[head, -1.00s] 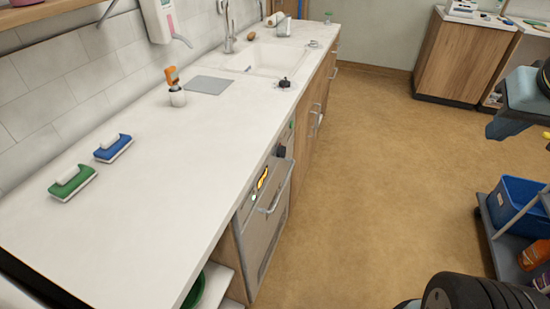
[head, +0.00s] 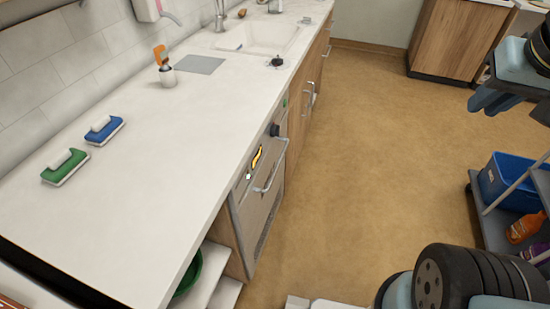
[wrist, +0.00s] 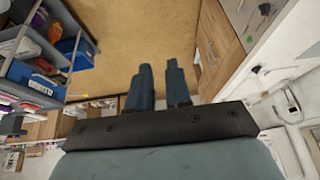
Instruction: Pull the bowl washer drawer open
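The bowl washer (head: 254,208) is a grey metal front built in under the white counter, in the middle of the head view. Its drawer has a bar handle (head: 270,175) and looks shut, flush with the cabinet fronts.
A cart with a blue bin (head: 512,180) stands at the right. The brown floor (head: 370,170) before the washer is clear.

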